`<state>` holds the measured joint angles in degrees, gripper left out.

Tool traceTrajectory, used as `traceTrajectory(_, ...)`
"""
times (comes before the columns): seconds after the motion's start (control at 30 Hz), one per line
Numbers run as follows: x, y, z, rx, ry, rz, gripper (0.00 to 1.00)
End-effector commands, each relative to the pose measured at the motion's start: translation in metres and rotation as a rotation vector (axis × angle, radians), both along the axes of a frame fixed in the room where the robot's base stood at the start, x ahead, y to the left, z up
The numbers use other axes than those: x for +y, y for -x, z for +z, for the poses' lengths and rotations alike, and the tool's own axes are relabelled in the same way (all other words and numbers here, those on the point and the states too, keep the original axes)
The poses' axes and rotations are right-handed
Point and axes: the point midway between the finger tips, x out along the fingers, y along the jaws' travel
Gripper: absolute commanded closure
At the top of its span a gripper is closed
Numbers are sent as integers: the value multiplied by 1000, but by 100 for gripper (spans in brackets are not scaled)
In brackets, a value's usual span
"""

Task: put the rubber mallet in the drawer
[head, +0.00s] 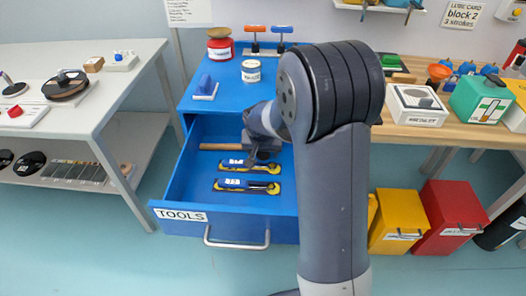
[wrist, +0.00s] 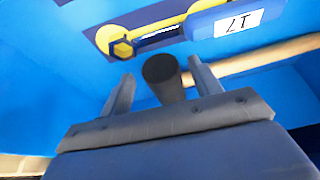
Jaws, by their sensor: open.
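The blue drawer (head: 236,224) labelled TOOLS is pulled open. The rubber mallet's wooden handle (head: 218,146) lies across the back of the drawer, and its head is mostly hidden by my gripper in the head view. In the wrist view the black mallet head (wrist: 164,80) sits between my fingers, with the handle (wrist: 275,56) running off to the right. My gripper (head: 262,152) is open and down inside the drawer. In the wrist view my gripper (wrist: 160,69) has a finger on each side of the head, and I cannot tell if either touches it.
A grey table (head: 60,130) stands left; yellow and red bins (head: 445,215) stand right.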

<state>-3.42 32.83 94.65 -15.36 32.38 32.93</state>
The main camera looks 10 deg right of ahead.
Motion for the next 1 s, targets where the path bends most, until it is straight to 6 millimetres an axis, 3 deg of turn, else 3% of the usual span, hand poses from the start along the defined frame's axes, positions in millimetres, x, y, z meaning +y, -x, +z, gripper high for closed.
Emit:
traceTrajectory(0.5, 12, 35, 91, -5, 0, 1, 40)
traceTrajectory(0.7, 14, 41, 105, -2, 0, 1, 40)
traceTrajectory(1.0, 14, 42, 106, -1, 1, 1, 40)
